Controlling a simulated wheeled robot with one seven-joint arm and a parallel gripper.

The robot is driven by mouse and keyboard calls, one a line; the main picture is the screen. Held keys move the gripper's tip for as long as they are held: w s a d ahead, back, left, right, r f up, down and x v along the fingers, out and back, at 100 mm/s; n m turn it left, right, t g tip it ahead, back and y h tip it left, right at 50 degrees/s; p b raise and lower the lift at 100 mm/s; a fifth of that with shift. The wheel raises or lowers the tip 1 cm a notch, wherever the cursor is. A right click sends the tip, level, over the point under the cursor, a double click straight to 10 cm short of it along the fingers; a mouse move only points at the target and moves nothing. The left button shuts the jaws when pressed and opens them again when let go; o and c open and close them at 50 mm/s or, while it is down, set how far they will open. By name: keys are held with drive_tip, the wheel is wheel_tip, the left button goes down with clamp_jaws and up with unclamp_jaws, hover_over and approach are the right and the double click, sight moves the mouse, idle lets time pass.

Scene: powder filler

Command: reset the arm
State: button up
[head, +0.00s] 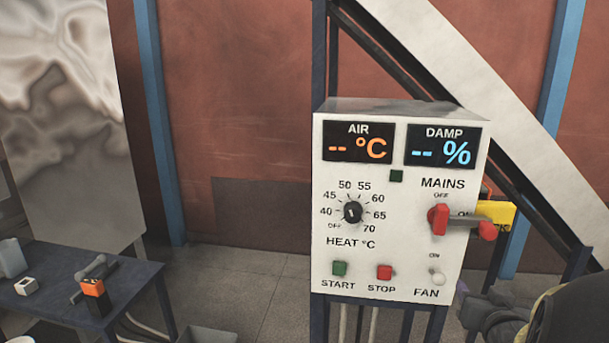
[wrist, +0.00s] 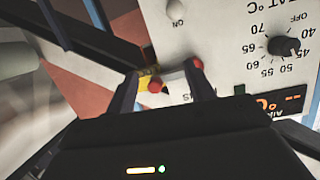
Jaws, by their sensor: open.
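My gripper (head: 486,305) is at the lower right of the head view, beside the control box's lower right corner. In the wrist view, which shows the box upside down, its two dark fingers (wrist: 163,85) are spread. The mains switch (head: 440,218) shows between and beyond the fingertips; I cannot tell whether they touch it. Nothing is clearly held. The switch has a red grip and a grey bar reaching right to a red end, beside a yellow tag (head: 496,213). The white control box (head: 335,274) stands in the middle right of the head view.
The box's air display (head: 358,143) and damp display (head: 443,146) show dashes. Below are a heat dial (head: 352,212), a green start button (head: 339,268), a red stop button (head: 384,272) and a fan switch (head: 437,278). A blue table (head: 135,281) with small items stands left.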

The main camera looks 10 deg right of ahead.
drive_tip(key=w+a+f+n+g+y, duration=0.1)
drive_tip(key=w+a+f+g+y, duration=0.15)
drive_tip(key=a+f, duration=0.4)
drive_tip(key=s+a+f+n+g+y, duration=0.1)
drive_tip(key=s+a+f+g, duration=0.3)
drive_tip(key=a, duration=0.5)
drive_tip(key=s+a+f+n+g+y, duration=0.2)
drive_tip(key=s+a+f+n+g, duration=0.1)
drive_tip(key=a, duration=0.6)
wheel_tip(320, 180, down, 2)
drive_tip(key=shift+s+a+f+n+g, duration=0.15)
drive_tip(key=shift+s+a+n+g, duration=0.2)
drive_tip(key=shift+s+g, duration=0.45)
drive_tip(key=shift+w, duration=0.25)
